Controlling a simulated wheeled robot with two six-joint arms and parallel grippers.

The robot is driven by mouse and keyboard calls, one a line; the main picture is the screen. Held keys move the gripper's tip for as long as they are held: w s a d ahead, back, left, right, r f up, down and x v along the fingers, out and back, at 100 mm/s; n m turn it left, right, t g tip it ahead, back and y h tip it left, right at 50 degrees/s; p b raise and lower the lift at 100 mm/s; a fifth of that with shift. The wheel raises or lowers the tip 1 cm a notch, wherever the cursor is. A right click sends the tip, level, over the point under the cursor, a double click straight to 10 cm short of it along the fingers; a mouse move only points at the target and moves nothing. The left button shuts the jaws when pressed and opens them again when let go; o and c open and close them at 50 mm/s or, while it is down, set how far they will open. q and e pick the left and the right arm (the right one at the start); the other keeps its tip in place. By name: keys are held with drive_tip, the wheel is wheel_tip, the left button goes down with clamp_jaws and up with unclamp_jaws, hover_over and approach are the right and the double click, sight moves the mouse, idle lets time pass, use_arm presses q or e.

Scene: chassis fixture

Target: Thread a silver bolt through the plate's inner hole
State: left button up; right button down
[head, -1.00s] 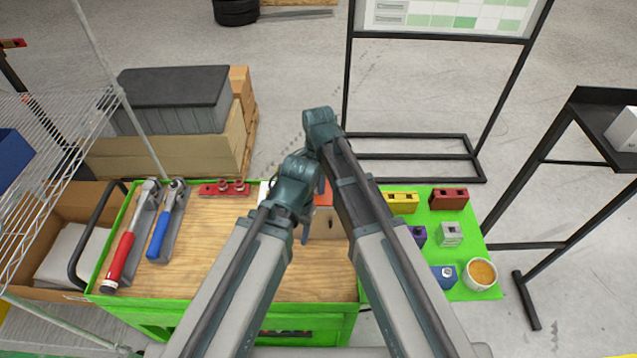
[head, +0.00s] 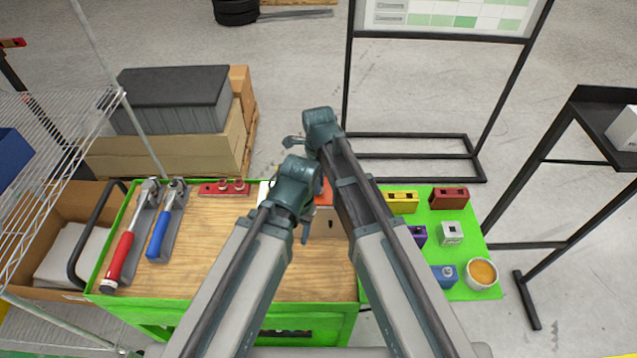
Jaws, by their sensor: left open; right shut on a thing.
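My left arm's wrist and my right arm's forearm cross over the middle of the wooden bench top (head: 205,235). An orange part (head: 324,198), perhaps the plate, shows between them on a pale block (head: 325,222); no hole in it can be made out. My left gripper (head: 305,234) is the lower one, open, with a finger showing in front of the block. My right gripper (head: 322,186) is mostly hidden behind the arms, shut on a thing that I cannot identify. A silver bolt-like head shows on a blue block (head: 445,275) at the right.
A green mat (head: 425,197) at right holds a yellow block (head: 402,202), a red block (head: 449,198), a grey block (head: 451,233), a purple block (head: 417,236) and a bowl (head: 482,273). Red (head: 118,258) and blue (head: 160,236) handled tools and a red rail (head: 224,188) lie left.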

drive_tip(key=m, duration=0.3)
drive_tip(key=shift+s+f, duration=0.15)
drive_tip(key=shift+s, duration=0.1)
drive_tip(key=m, duration=0.4)
drive_tip(key=c, duration=0.7)
unclamp_jaws()
drive_tip(key=shift+o, duration=0.2)
drive_tip(key=shift+a, duration=0.1)
drive_tip(key=shift+w+d, duration=0.2)
drive_tip(key=shift+w, duration=0.05)
